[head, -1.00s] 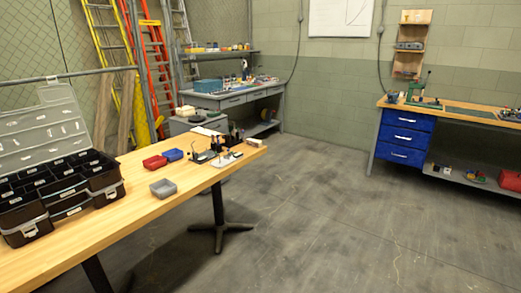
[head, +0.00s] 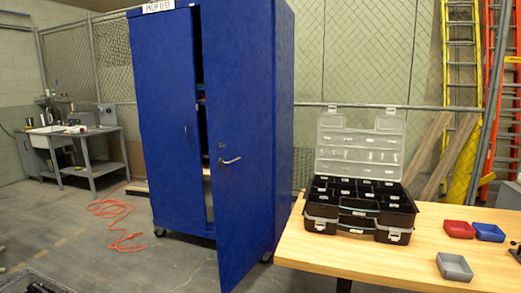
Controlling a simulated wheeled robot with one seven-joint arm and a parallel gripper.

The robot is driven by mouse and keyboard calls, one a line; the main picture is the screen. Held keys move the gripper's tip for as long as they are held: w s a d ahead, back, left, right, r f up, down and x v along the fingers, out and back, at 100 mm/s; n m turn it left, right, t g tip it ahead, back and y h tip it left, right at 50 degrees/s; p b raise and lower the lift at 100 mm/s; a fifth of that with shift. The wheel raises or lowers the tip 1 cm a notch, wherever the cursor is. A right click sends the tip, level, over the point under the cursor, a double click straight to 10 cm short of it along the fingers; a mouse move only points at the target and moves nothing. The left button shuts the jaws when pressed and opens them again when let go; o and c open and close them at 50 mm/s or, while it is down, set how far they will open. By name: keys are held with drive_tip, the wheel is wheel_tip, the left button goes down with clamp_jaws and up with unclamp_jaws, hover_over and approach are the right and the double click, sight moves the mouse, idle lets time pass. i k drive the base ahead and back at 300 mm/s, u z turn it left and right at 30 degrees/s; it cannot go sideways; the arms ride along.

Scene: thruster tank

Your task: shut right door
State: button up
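The right door (head: 238,150) of the tall blue cabinet (head: 285,105) stands ajar in the head view, swung out toward me, with a silver handle (head: 230,160) on it. A dark gap with shelf contents shows along its left edge. The left door (head: 168,125) looks shut or nearly so. My gripper is not in view.
A wooden table (head: 400,255) stands to the right of the cabinet, close to the open door. It holds an open black toolbox (head: 360,208) and small bins (head: 455,266). An orange cord (head: 112,212) lies on the floor at left. A grey sink bench (head: 92,150) stands further back.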

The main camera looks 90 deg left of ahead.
sight(236, 35)
drive_tip(key=u, duration=1.6)
drive_tip(key=i, duration=1.4)
drive_tip(key=u, duration=2.1)
drive_tip(key=i, duration=0.6)
drive_tip(key=u, duration=0.25)
